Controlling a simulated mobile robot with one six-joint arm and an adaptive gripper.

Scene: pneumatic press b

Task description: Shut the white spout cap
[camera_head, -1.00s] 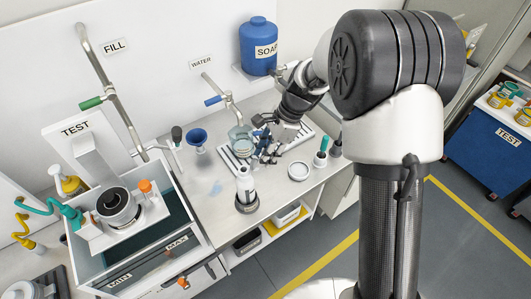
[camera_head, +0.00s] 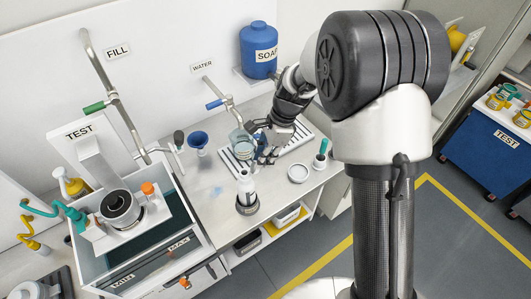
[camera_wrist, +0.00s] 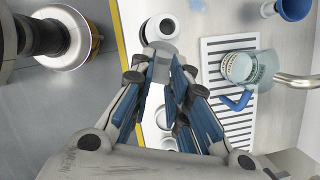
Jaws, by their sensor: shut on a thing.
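Whether the cap is open or shut is too small to tell. In the wrist view, a white rounded form (camera_wrist: 160,27) beyond my fingertips looks like this bottle from above. My gripper (camera_head: 268,153) is behind and to the right of the bottle, low over the striped rack.
A glass jug (camera_head: 241,144) stands under the water tap (camera_head: 228,104), close to my gripper's left. A blue funnel (camera_head: 198,138) is further left. A white round dish (camera_head: 298,172) is at the right. The bench in front of the funnel is mostly clear.

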